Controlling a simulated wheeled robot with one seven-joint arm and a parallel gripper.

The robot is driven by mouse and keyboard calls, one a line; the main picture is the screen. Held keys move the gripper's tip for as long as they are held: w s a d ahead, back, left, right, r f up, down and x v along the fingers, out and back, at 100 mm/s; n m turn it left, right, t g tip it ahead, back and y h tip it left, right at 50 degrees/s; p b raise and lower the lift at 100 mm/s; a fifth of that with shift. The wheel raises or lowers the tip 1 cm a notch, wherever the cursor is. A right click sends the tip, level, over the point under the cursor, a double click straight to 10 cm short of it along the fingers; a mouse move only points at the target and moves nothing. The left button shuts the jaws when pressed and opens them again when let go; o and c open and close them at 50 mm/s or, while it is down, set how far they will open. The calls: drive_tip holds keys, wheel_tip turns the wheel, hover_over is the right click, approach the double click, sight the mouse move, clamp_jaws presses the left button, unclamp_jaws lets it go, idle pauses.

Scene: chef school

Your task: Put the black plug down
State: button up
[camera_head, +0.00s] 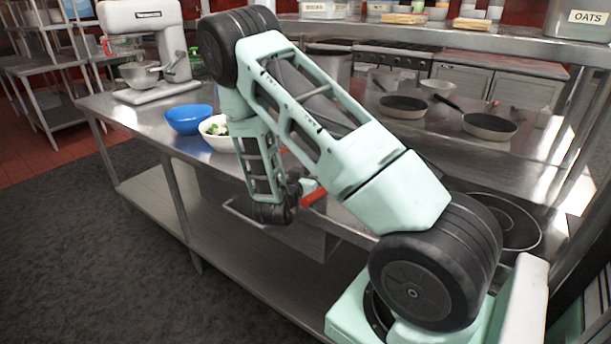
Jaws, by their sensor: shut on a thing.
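My gripper (308,187) is at the end of my mint-green and black arm, low over the near edge of the steel counter (140,117). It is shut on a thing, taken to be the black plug. My arm's own links hide most of the jaws, and I cannot make out the plug's shape. A red-orange piece (314,197) shows right beside the gripper; I cannot tell what it belongs to.
A blue bowl (189,119) and a white bowl with greens (214,138) stand left of my arm. A stand mixer (150,50) is at the far left. Two pans (403,106) (489,126) lie at the right. A steel shelf (470,35) runs above the back.

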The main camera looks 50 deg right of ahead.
drive_tip(key=shift+f, duration=0.3)
drive_tip(key=shift+f, duration=0.1)
drive_tip(key=o, duration=1)
